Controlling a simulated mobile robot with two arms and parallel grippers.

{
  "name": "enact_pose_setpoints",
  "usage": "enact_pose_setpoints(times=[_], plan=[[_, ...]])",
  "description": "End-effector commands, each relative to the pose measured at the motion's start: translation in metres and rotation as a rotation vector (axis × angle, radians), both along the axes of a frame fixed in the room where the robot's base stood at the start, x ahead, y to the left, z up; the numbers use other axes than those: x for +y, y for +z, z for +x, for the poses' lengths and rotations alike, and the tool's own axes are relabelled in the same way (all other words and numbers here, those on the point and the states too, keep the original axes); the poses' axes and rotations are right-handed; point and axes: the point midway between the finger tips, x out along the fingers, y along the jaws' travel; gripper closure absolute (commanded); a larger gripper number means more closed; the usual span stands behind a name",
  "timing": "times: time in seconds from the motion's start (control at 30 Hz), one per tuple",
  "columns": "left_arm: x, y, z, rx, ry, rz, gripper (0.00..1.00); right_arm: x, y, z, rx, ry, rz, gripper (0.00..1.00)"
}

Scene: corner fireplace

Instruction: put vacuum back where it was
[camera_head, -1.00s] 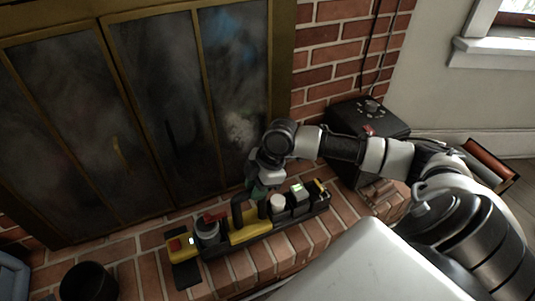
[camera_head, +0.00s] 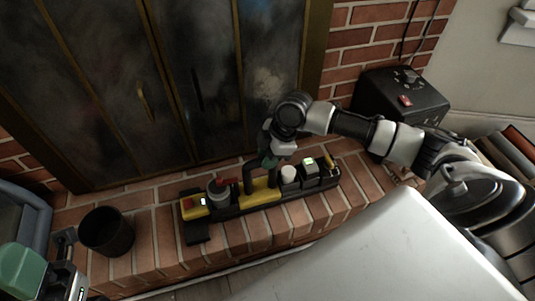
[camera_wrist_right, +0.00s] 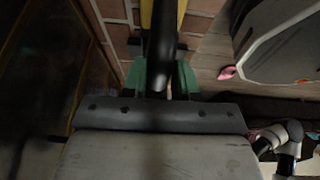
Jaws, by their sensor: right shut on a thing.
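The vacuum, a long yellow and black appliance (camera_head: 225,207), lies lengthwise along the brick hearth in front of the fireplace doors. It appears to rest on the bricks; I cannot tell if there is a small gap. My right gripper (camera_head: 268,161) is shut on its curved black handle. In the right wrist view, the green fingers of the right gripper (camera_wrist_right: 160,75) flank the dark handle (camera_wrist_right: 161,45). Part of my left gripper (camera_head: 48,278) shows at the lower left, empty, with a green finger; its opening is unclear.
A dark bucket (camera_head: 106,232) stands left of the vacuum. A grey-blue object (camera_head: 20,207) sits at the far left. A black box with a red switch (camera_head: 402,98) stands at the right by the brick wall. The glass fireplace doors (camera_head: 190,80) are close behind the vacuum.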

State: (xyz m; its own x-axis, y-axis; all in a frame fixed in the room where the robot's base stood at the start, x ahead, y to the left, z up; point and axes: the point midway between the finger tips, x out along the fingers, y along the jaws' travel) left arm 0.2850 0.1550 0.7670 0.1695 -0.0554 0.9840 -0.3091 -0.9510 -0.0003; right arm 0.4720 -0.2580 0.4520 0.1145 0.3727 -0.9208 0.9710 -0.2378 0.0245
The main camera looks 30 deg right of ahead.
Motion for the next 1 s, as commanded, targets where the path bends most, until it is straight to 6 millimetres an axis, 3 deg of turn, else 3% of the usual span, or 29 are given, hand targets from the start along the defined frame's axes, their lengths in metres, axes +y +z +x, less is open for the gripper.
enact_pose_setpoints(times=[0.13, 0.17, 0.33, 0.67, 0.8, 0.9, 1.0], plan=[[0.0, 0.001, 0.0, 0.001, 0.0, 0.0, 0.57, 0.001, 0.002, 0.001, -0.006, 0.0, 0.004, 1.0], [0.0, 0.0, 0.0, 0.002, 0.0, 0.0, 0.57, 0.0, -0.002, 0.0, 0.001, 0.0, 0.0, 0.7], [0.0, 0.0, 0.0, 0.002, -0.001, 0.0, 0.57, 0.0, -0.001, 0.0, 0.001, 0.0, 0.0, 0.46], [0.0, 0.002, 0.0, 0.0, -0.001, 0.0, 0.57, -0.001, 0.004, 0.0, -0.001, 0.0, 0.0, 0.46], [0.0, 0.011, -0.001, -0.002, -0.001, -0.002, 0.57, -0.008, 0.023, -0.002, -0.002, -0.001, 0.0, 0.46], [0.001, 0.008, -0.005, 0.043, -0.001, -0.001, 0.57, -0.016, 0.045, -0.005, -0.002, -0.001, -0.001, 0.46], [0.001, 0.021, -0.005, 0.033, -0.002, -0.001, 0.57, -0.026, 0.068, -0.008, -0.001, -0.001, -0.002, 0.46]])
